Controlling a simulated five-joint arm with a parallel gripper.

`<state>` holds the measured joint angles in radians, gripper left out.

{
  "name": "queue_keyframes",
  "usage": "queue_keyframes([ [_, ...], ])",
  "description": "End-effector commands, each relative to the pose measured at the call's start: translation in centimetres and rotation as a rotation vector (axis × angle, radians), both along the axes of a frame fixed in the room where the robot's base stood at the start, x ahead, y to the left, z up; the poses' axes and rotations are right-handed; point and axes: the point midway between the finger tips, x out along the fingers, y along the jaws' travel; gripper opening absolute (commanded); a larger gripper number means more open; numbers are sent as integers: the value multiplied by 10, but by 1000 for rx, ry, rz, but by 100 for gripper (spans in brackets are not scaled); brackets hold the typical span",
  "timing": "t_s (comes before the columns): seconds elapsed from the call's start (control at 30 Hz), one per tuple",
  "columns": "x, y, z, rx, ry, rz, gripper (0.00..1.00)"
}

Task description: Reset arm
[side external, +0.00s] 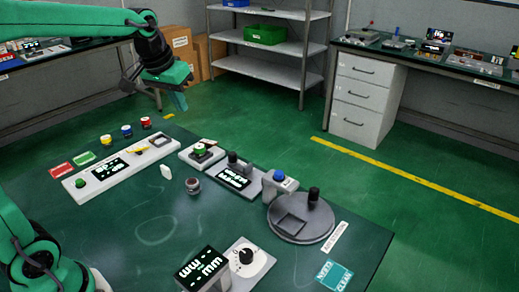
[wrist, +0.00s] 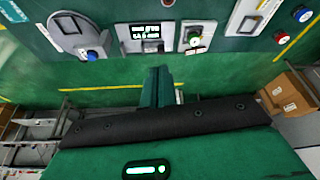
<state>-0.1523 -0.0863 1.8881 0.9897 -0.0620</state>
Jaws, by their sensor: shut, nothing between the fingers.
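My gripper (side external: 179,100) is at the upper left of the side view, raised above the far edge of the green worktable (side external: 150,225). Its green fingers point down and are together with nothing between them. In the wrist view the shut fingers (wrist: 157,88) show in the middle, clear of the devices. My gripper touches nothing that I can see.
The table bears a long white panel (side external: 105,178), a green-button box (side external: 200,155), a display unit (side external: 235,180), a blue-button unit (side external: 277,186), a round grey plate (side external: 290,228) and a white dial (side external: 250,262). Floor beyond the table is clear before a shelf (side external: 262,70).

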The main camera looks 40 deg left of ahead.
Motion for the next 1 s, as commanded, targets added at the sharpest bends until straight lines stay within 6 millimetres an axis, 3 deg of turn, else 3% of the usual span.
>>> queue_keyframes([
  [0.33, -75, -32, 0, 16, -58, -84, 0],
  [0.7, -147, -54, -24, 30, -114, -169, 0],
  [1.0, -176, -61, -42, 36, -139, -207, 0],
])
